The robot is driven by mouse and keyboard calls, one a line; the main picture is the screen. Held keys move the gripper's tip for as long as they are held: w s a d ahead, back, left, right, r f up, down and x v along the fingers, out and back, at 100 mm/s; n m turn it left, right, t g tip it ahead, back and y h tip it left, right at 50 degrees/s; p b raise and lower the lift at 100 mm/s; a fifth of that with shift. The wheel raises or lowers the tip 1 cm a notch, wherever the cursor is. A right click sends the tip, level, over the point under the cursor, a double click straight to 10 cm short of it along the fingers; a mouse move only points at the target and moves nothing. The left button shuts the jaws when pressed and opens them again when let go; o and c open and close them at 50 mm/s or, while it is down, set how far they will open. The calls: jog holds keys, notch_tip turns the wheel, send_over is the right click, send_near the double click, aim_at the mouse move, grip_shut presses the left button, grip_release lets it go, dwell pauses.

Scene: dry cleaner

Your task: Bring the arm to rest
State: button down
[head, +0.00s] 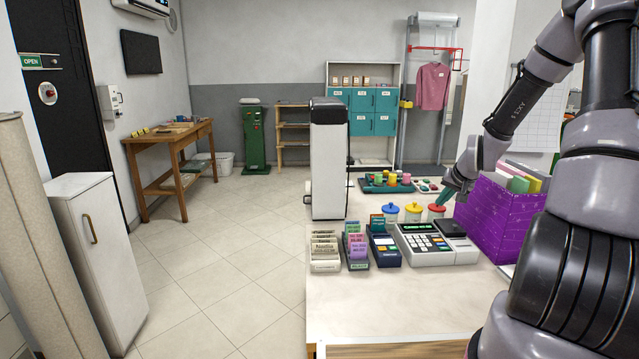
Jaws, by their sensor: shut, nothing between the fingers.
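My gripper (447,193) shows in the head view at the right, at the end of my grey and black arm. Its teal fingers are shut and hold nothing. It points down and to the left, above the back right part of the counter (365,308). In the picture it lies close to the red-lidded jar (436,211) and the left edge of the purple box (495,221). I cannot tell whether it touches either one. My arm hides part of the right side of the view.
The counter holds a cash register (432,243), card trays (325,251), more lidded jars (390,213) and a tall white and black machine (328,160). A tray of colourful spools (388,183) stands behind. The counter's front is bare. Tiled floor (225,270) lies open to the left.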

jog(key=s+a+r+n+h, duration=0.1)
jog(key=s+a+r, duration=0.3)
jog(key=s+r, duration=0.45)
jog(key=s+a+r, duration=0.5)
jog(key=s+r, duration=0.1)
jog(key=r, duration=0.6)
jog(key=s+a+r+y, duration=0.1)
jog(key=s+r, duration=0.3)
jog(key=s, duration=0.5)
jog(key=s+a+r+y, duration=0.1)
jog(key=s+a+r, duration=0.2)
jog(key=s+r, duration=0.2)
jog(key=s, duration=0.3)
jog(key=shift+s+a, duration=0.35)
jog(key=shift+a, duration=0.05)
